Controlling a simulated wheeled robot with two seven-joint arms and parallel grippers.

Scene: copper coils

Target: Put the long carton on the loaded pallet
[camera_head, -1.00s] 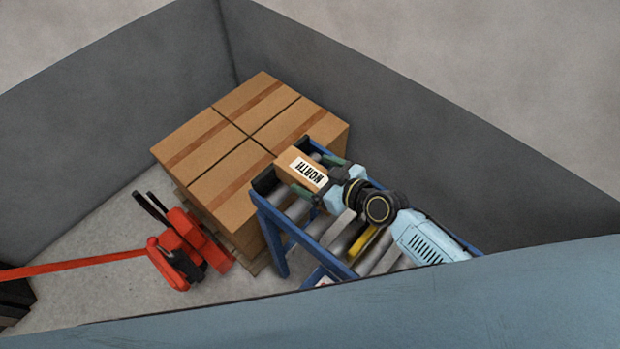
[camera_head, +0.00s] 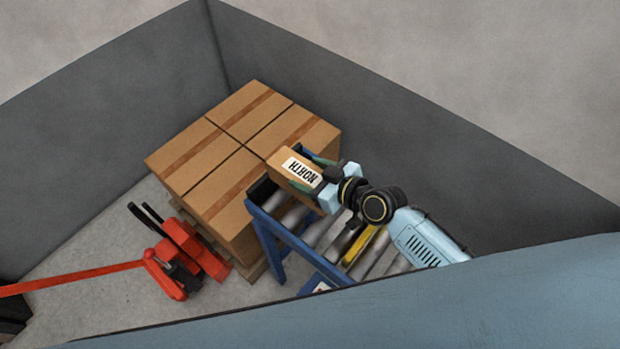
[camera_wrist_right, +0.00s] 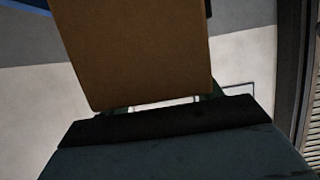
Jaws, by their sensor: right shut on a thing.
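The long carton (camera_head: 290,157) is brown with a white label reading NORTH. My right gripper (camera_head: 309,172) is shut on it and holds it over the far end of the roller conveyor, close to the stacked cartons. In the right wrist view the carton (camera_wrist_right: 135,50) fills the upper middle, in front of the dark gripper body. The loaded pallet (camera_head: 256,268) stands left of the conveyor, bearing large brown cartons (camera_head: 215,165) set close together. Most of the pallet is hidden under them. My left gripper is not in view.
The roller conveyor (camera_head: 268,229) has a blue frame, grey rollers and a yellow piece (camera_head: 360,244) across it. A red pallet jack (camera_head: 180,260) stands left of the pallet. Grey walls (camera_head: 330,90) close in behind.

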